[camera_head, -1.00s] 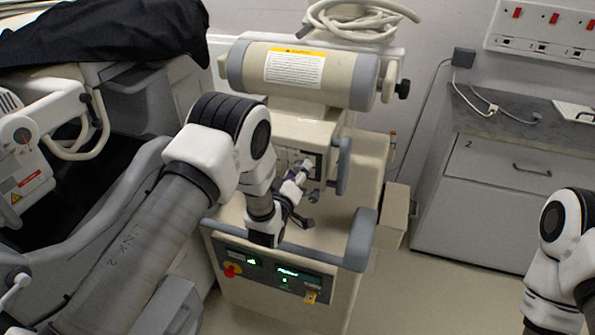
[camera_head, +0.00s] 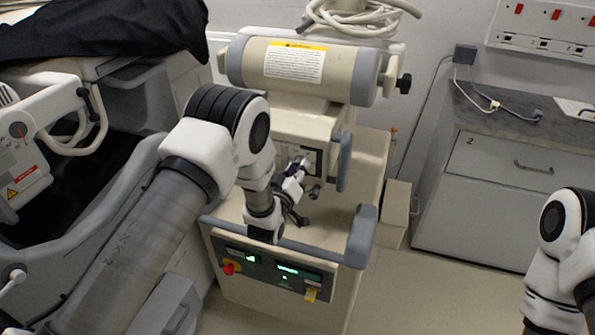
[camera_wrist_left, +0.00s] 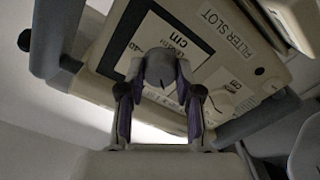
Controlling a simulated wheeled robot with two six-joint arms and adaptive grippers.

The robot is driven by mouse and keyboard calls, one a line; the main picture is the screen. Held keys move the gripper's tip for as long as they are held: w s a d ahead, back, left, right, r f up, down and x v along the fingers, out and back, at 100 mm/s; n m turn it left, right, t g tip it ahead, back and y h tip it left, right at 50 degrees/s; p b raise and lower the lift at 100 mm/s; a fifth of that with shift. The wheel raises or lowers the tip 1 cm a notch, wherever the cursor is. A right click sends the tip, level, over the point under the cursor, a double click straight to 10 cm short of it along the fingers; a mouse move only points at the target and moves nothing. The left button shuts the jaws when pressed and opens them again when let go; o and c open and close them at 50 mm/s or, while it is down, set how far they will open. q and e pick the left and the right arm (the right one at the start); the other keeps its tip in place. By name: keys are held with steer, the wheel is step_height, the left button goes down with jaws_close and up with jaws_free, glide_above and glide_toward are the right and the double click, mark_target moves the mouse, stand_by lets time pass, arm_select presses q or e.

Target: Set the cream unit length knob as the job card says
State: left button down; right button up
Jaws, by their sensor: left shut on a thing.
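The cream unit (camera_head: 375,200) stands in the middle of the head view, its collimator box (camera_head: 302,128) under a thick cream cylinder. My left gripper (camera_head: 300,168) reaches the front of that box. In the left wrist view my left gripper (camera_wrist_left: 160,92) is shut on a grey knob (camera_wrist_left: 160,68), with its purple-padded fingers on either side. This knob sits by the scale marked "Length cm" (camera_wrist_left: 178,40); the fingers and knob hide part of the scale, and I cannot read its setting. My right gripper is out of view.
A grey handle (camera_head: 343,162) stands close right of my left gripper, and a grey rail (camera_head: 310,250) runs below it. A white printed label (camera_head: 294,62) on the cylinder is too small to read.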

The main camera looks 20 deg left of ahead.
arm_select(q)
steer(key=shift+f+m+b, duration=0.1)
steer(key=shift+m+b, duration=3.95)
steer(key=shift+m, duration=3.65)
steer(key=c, duration=0.8)
jaws_free()
steer(key=shift+d, duration=0.1)
steer(key=shift+s, duration=0.15)
